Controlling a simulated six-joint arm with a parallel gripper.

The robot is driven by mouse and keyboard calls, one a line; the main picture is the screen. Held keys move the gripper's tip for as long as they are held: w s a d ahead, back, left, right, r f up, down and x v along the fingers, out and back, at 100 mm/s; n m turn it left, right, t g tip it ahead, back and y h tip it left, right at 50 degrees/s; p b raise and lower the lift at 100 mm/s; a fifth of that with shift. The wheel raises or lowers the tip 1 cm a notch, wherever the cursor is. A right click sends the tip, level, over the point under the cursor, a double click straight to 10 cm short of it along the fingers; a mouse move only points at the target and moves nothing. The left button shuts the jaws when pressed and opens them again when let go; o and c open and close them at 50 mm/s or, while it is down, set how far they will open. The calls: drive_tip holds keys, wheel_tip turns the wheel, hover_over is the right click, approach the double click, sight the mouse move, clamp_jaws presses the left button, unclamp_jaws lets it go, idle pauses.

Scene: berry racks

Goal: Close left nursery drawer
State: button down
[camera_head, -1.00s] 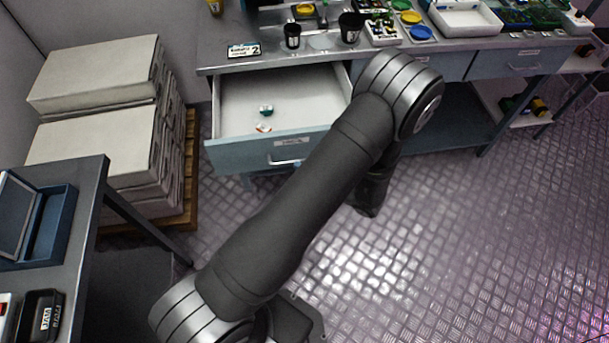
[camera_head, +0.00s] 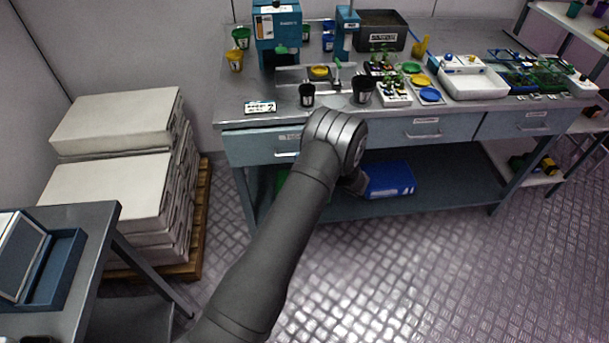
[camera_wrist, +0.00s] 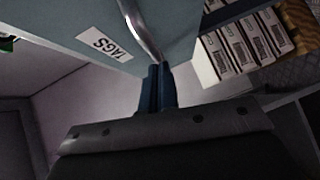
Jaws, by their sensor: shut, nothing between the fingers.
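The left nursery drawer (camera_head: 255,147) is a blue-grey front under the left end of the bench in the head view. It looks in, about flush with the bench front; any small gap is hard to tell, and my arm covers its right part. In the wrist view, the drawer front (camera_wrist: 90,25) fills the upper left, with a white TAGS label (camera_wrist: 106,43) and a metal handle (camera_wrist: 140,28). My gripper (camera_wrist: 158,72) is shut and empty, its fingertips at the front's edge just below the handle. I cannot tell whether they touch.
The bench top (camera_head: 235,113) carries pots, trays and a blue machine (camera_head: 278,32). A blue box (camera_head: 390,180) sits on the lower shelf. Stacked white boxes (camera_head: 110,185) stand on a pallet at the left. Floor (camera_head: 400,270) in front is clear.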

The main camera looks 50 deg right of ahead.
sight(292, 146)
drive_tip(key=shift+w+d, duration=1.15)
drive_tip(key=shift+w, duration=0.05)
drive_tip(key=shift+w+d+r, duration=0.1)
drive_tip(key=shift+w+d, duration=0.2)
drive_tip(key=shift+d, duration=0.05)
drive_tip(key=shift+w, duration=0.1)
drive_tip(key=shift+r, duration=0.1)
drive_tip(key=shift+s+a, duration=0.4)
drive_tip(key=shift+s, duration=0.05)
drive_tip(key=s+a+r, duration=0.1)
drive_tip(key=s+a, duration=0.1)
drive_tip(key=s, duration=1)
drive_tip(key=shift+s+r, duration=0.2)
drive_tip(key=shift+r, duration=0.2)
drive_tip(key=shift+w+a, duration=0.1)
